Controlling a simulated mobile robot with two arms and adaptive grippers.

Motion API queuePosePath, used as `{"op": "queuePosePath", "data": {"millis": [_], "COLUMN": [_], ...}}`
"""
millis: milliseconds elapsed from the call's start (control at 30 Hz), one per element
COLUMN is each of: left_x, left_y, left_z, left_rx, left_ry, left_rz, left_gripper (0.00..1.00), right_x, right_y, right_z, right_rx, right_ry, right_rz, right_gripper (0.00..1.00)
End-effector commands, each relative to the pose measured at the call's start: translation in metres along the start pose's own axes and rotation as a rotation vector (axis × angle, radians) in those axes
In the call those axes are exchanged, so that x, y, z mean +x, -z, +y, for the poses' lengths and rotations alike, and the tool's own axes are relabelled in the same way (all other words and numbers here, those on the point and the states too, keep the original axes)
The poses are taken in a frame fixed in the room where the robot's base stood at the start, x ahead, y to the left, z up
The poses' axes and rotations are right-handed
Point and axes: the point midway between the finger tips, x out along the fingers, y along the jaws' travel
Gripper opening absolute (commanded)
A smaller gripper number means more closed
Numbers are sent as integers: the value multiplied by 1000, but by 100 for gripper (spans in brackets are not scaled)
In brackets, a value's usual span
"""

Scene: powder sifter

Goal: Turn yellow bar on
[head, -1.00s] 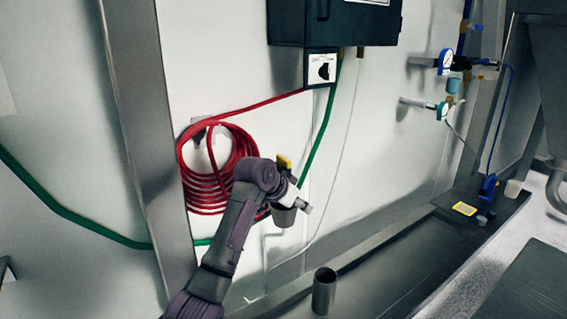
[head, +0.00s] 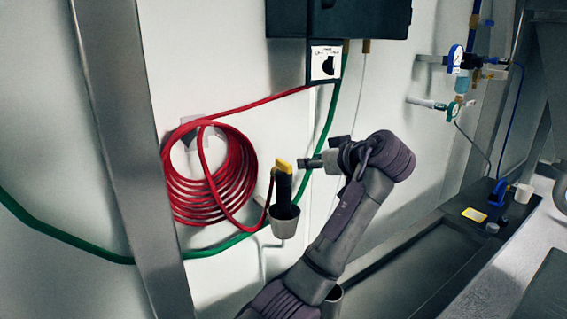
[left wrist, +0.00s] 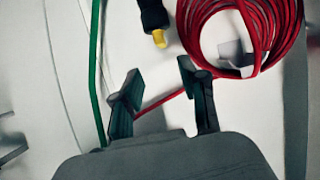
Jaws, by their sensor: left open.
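A black handle with a yellow top (head: 283,166) stands upright in a grey cup (head: 285,226) at the wall, in the middle of the head view. In the left wrist view its yellow end (left wrist: 159,38) shows at the top, beyond the fingers. My left gripper (head: 309,163) is just right of the yellow top in the head view, with its tips pointing left. Its two fingers (left wrist: 160,88) are apart in the left wrist view, with nothing between them but the wall and a red hose behind. Contact with the handle cannot be told. My right gripper is out of view.
A coiled red hose (head: 180,190) hangs left of the handle. A green hose (head: 327,125) runs behind it. A dark box with a switch plate (head: 325,64) is above. A steel post (head: 125,150) stands left; gauges (head: 455,58) and a dark ledge are right.

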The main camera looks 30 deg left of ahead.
Motion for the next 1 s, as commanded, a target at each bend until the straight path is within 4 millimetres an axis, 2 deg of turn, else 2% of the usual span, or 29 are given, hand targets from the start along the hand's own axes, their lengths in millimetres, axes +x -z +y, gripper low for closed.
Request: {"op": "queuePosePath", "data": {"millis": [167, 500, 633, 800, 1000], "left_x": [16, 88, 111, 130, 136], "left_y": [3, 4, 3, 3, 2], "left_z": [-2, -2, -2, -1, -1], "left_rx": [-7, -3, -3, -4, -5], "left_ry": [8, 8, 8, 5, 3], "left_rz": [6, 4, 4, 5, 3], "left_gripper": [43, 43, 43, 43, 43], "right_x": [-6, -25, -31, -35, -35], "right_y": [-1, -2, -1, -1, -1], "right_z": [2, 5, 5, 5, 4], "right_rx": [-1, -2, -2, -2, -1], "right_ry": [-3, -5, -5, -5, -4], "right_rz": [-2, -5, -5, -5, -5], "right_gripper": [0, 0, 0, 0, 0]}}
